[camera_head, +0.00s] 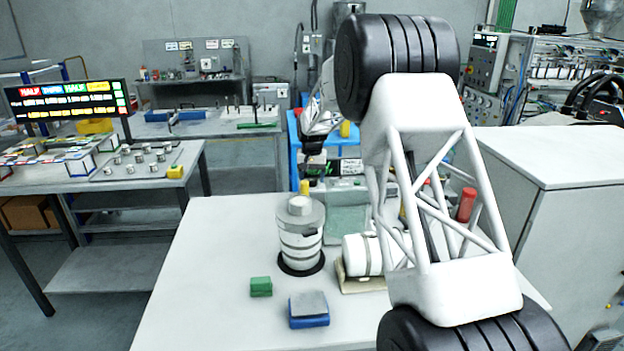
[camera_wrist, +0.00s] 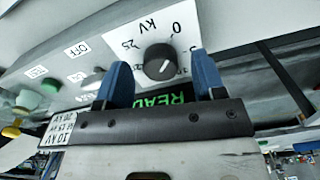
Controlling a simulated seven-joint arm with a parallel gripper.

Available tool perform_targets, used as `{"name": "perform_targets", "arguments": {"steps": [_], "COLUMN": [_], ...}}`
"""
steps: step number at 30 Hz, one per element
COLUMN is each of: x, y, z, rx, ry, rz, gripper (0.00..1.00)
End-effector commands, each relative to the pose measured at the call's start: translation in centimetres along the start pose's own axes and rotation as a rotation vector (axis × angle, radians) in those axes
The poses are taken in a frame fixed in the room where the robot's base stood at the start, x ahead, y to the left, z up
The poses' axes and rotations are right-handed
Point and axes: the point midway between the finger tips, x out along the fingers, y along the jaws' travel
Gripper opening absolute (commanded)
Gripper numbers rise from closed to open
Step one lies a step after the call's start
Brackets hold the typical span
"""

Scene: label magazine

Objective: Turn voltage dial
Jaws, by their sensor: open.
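The voltage dial (camera_wrist: 160,63) is a round black knob with a white line, set on a pale panel (camera_wrist: 110,30) marked "0", "25" and "kV". My gripper (camera_wrist: 160,60) has two blue fingers standing apart, one on each side of the dial in the wrist view. I cannot tell whether either finger touches the knob. A green "READ..." display (camera_wrist: 170,98) shows between the fingers, partly hidden by the gripper. In the head view my gripper (camera_head: 313,150) is at the control unit (camera_head: 350,183) at the back of the white table; the dial is hidden there.
A ribbed grey-white cylinder (camera_head: 301,245) stands on the white table (camera_head: 200,270), with another lying beside it (camera_head: 362,255). A green block (camera_head: 261,287) and a blue block (camera_head: 309,315) lie in front. A green button (camera_wrist: 50,86) and a knob (camera_wrist: 92,80) share the panel.

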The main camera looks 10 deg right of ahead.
Motion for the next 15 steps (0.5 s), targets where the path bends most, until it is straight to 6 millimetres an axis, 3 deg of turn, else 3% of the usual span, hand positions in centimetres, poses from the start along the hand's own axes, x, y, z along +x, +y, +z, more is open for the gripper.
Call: {"name": "perform_targets", "arguments": {"steps": [15], "x": [-5.9], "y": [0.0], "z": [0.0], "rx": [0.0], "ry": [0.002], "rz": [0.0], "gripper": [0.63]}}
